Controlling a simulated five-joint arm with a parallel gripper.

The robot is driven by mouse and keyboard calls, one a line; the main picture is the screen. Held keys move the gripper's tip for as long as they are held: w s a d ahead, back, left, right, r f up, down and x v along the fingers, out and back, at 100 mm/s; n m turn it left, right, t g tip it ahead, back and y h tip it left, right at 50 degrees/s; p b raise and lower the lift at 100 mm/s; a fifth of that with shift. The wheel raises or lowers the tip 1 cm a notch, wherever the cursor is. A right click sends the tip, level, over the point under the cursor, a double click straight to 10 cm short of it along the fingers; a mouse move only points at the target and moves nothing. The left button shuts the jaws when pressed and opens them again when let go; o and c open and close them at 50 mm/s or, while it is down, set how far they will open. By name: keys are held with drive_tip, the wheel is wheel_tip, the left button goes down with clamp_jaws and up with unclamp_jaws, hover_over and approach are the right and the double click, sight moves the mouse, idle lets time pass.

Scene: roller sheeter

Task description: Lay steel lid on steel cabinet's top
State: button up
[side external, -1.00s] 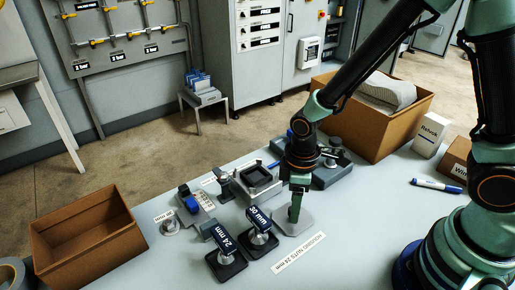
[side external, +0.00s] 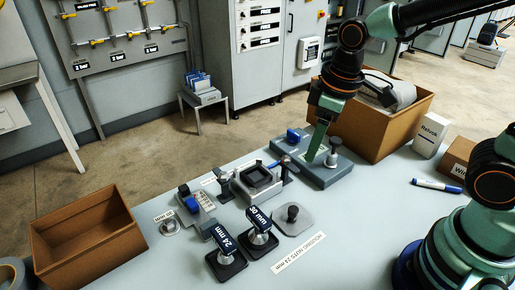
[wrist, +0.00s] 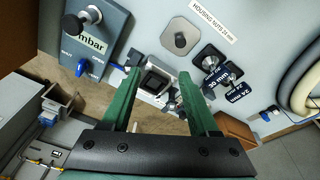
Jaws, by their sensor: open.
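The steel lid (side external: 288,222) is a flat grey plate with a dark knob on top. It lies on the table behind the 30 mm stand, and shows at the top of the wrist view (wrist: 180,35). What looks like the steel cabinet (side external: 258,183) is a small grey metal housing with a dark square opening on top, left of and behind the lid. It also shows in the wrist view (wrist: 155,82), between my fingers in the picture. My gripper (side external: 312,158) is open and empty, raised over the dark blue-grey gauge block, apart from lid and housing.
The gauge block (side external: 335,178) carries a knob and a blue lever. Stands labelled 24 mm (side external: 226,262) and 30 mm (side external: 262,242) are in front. An empty cardboard box (side external: 85,235) is left; a filled one (side external: 405,125) is back right.

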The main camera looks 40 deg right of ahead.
drive_tip(key=s+d+r+m+t, duration=0.2)
drive_tip(key=d+r+m+t, duration=0.1)
drive_tip(key=d+r+m, duration=0.2)
drive_tip(key=shift+s+d+r+m+t, duration=0.2)
drive_tip(key=shift+d+r+m+t, duration=0.15)
drive_tip(key=shift+d+r, duration=0.5)
idle(0.6)
